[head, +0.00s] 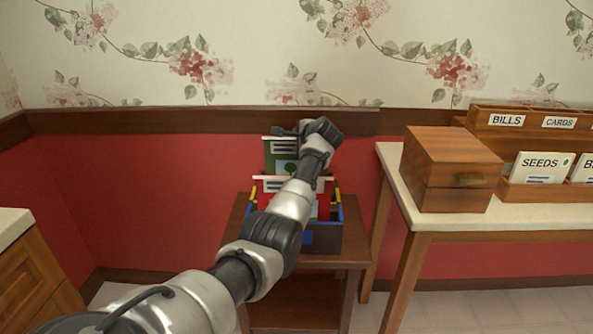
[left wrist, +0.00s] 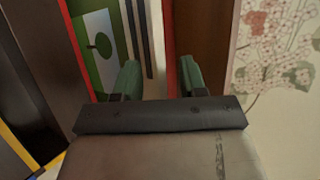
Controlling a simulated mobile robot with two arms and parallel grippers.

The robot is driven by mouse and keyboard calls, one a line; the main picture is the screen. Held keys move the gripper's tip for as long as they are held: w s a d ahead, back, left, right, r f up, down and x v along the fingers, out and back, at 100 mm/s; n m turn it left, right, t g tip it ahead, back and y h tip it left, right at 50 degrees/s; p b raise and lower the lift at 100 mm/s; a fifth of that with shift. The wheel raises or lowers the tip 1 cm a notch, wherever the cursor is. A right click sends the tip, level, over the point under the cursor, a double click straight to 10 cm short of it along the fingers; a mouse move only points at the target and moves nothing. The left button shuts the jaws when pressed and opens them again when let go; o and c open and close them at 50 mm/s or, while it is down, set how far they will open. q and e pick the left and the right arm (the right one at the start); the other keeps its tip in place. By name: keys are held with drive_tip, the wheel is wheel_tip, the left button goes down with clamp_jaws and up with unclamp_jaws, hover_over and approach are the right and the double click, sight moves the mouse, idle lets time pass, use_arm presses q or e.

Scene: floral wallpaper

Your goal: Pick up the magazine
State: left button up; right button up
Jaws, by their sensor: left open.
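The magazines stand upright in a dark holder (head: 325,238) with blue and yellow edges. A green magazine (head: 282,158) with a white top band and a white tree panel rises at the back. A red magazine (head: 268,188) stands in front of it, partly hidden by my left arm. My left gripper (left wrist: 160,78) is open and empty by the green magazine's top edge. In the left wrist view, one finger overlaps the green magazine (left wrist: 98,45) and the other lies past its edge. I cannot tell if they touch it. My right gripper is out of view.
The holder stands on a small brown table (head: 348,262) against the red wall. At right, a pale-topped table (head: 395,190) carries a wooden box (head: 450,168) and an organizer (head: 505,143) with cards. A cabinet (head: 30,265) stands at left, with free floor between.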

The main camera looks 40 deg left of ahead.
use_arm(q)
drive_tip(key=shift+a, duration=0.2)
drive_tip(key=shift+c, duration=0.2)
clamp_jaws()
drive_tip(key=shift+r, duration=0.1)
